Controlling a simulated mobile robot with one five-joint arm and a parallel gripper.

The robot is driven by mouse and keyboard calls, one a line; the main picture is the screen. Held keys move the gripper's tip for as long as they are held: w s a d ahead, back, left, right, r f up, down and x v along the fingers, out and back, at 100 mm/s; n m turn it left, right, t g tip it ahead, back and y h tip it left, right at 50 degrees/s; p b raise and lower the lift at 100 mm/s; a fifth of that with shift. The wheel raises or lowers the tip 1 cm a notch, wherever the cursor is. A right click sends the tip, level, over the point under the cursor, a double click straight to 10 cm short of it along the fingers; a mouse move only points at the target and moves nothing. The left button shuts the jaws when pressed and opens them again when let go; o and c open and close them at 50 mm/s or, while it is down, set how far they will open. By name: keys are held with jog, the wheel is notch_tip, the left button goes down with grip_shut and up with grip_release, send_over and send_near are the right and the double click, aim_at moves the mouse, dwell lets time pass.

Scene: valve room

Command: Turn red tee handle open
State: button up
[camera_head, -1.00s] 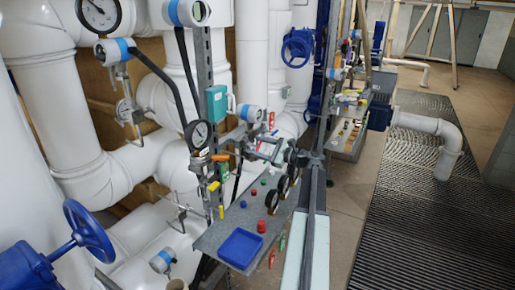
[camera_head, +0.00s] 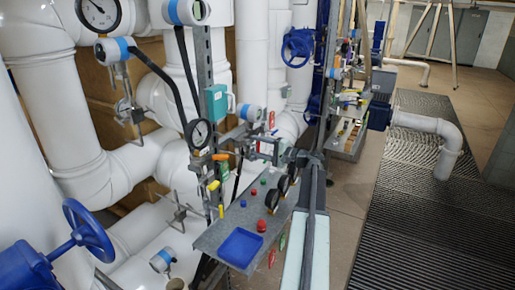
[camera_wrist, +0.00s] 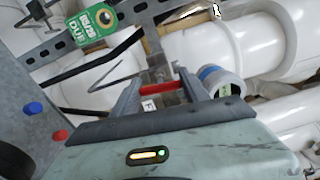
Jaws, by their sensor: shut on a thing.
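The red tee handle (camera_wrist: 157,87) shows in the wrist view as a short red bar between my two fingers. My gripper (camera_wrist: 158,88) is shut on it, with a finger at each end of the bar. The valve body behind the handle is partly hidden by my fingers. In the head view my gripper (camera_head: 263,150) reaches leftward to the piping above the grey shelf. The handle cannot be made out clearly there.
A grey shelf (camera_head: 215,238) below holds a blue tray (camera_head: 241,247), a red knob (camera_head: 262,226) and gauges (camera_head: 272,200). A gauge (camera_head: 199,133) and white pipes (camera_head: 60,110) stand close on the left. The floor grating (camera_head: 405,230) on the right is clear.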

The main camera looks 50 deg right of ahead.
jog(key=shift+a+f+n, duration=0.1)
jog(key=shift+f+n, duration=0.05)
jog(key=shift+n, duration=0.35)
dwell(0.3)
jog(key=o, duration=1.4)
jog(key=v, duration=0.8)
